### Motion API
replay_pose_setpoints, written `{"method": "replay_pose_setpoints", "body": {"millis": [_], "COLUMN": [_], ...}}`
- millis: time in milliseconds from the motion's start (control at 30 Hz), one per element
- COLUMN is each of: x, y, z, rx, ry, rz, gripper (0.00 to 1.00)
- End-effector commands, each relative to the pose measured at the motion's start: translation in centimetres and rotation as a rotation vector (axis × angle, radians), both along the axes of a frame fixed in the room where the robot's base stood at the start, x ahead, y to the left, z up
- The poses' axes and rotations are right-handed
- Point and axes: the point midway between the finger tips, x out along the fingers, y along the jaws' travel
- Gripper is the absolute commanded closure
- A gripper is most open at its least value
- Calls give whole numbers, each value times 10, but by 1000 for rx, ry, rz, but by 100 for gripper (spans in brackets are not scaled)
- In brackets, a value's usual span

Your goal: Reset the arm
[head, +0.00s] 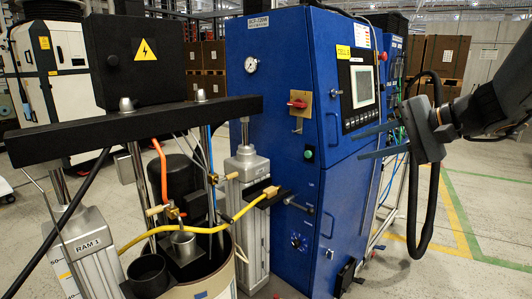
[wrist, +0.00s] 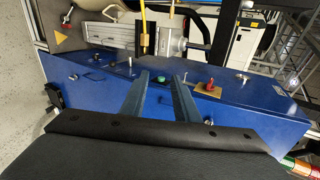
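My gripper (head: 357,147) is at the right of the head view, in front of the blue cabinet's (head: 275,100) right-hand side, with its two long fingers pointing left. The fingers are apart with nothing between them. In the wrist view my gripper (wrist: 159,77) also shows open and empty, with the blue cabinet (wrist: 95,100) beyond the fingers. I cannot tell from these views how far the fingertips are from the cabinet.
The drum pump stands at the left, with a black crossbeam (head: 140,125), RAM 1 post (head: 90,245) and yellow hose (head: 235,218). A control screen (head: 362,87) is on the cabinet. Boxes (head: 445,58) stand behind. The floor (head: 485,190) at the right is clear, with yellow and green lines.

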Motion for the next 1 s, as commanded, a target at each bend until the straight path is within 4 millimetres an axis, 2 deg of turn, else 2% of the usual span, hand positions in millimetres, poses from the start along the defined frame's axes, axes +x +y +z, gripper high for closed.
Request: {"method": "replay_pose_setpoints", "body": {"millis": [167, 300, 400, 500, 600, 700, 1000], "x": [-37, -90, -129, -160, -179, -191, -198], "y": [33, 55, 57, 54, 48, 43, 41], "z": [-65, -133, -173, -203, -222, -233, -241], "rx": [-137, -344, -518, -689, -833, -937, -1025], "ry": [166, 324, 401, 435, 434, 417, 390], "rz": [115, 263, 380, 496, 597, 676, 743], "gripper": [72, 72, 72, 72, 72, 72, 72]}}
